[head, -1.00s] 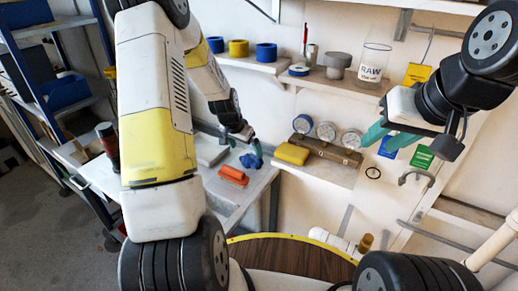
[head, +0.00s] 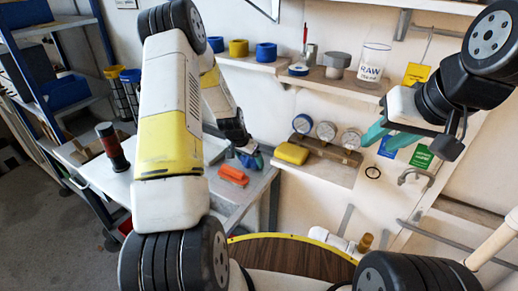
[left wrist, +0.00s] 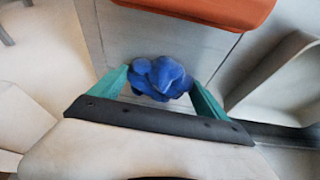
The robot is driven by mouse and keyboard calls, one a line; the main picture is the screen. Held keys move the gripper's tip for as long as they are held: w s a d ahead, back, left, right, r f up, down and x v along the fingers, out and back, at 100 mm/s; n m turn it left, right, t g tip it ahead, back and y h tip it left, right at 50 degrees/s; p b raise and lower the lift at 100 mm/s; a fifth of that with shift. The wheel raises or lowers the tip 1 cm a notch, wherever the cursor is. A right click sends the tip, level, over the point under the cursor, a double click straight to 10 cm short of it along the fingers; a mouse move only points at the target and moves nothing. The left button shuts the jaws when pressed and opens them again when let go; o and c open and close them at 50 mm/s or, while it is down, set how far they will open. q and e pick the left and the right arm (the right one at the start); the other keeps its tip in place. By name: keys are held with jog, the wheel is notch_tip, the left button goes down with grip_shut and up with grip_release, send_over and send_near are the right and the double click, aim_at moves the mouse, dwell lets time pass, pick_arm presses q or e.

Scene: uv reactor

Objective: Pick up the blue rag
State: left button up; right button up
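The crumpled blue rag (left wrist: 158,77) lies on the grey work surface (head: 212,188), beside an orange block (head: 233,175). In the left wrist view it sits between the two green fingertips of my left gripper (left wrist: 160,85). The fingers are apart, one on each side of it, and I cannot tell whether they touch it. In the head view my left gripper (head: 248,155) is at the rag and largely covers it. My right gripper (head: 385,137) is open and empty at the right, in front of the wall.
A shelf above holds coloured cups (head: 238,48) and a RAW beaker (head: 372,62). A lower shelf holds a yellow sponge (head: 291,153) and round gauges (head: 326,131). A blue shelving rack (head: 53,110) stands at far left.

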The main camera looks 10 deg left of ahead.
aim_at(249, 158)
pick_arm(q)
jog(key=c, duration=0.8)
notch_tip(249, 158, up, 10)
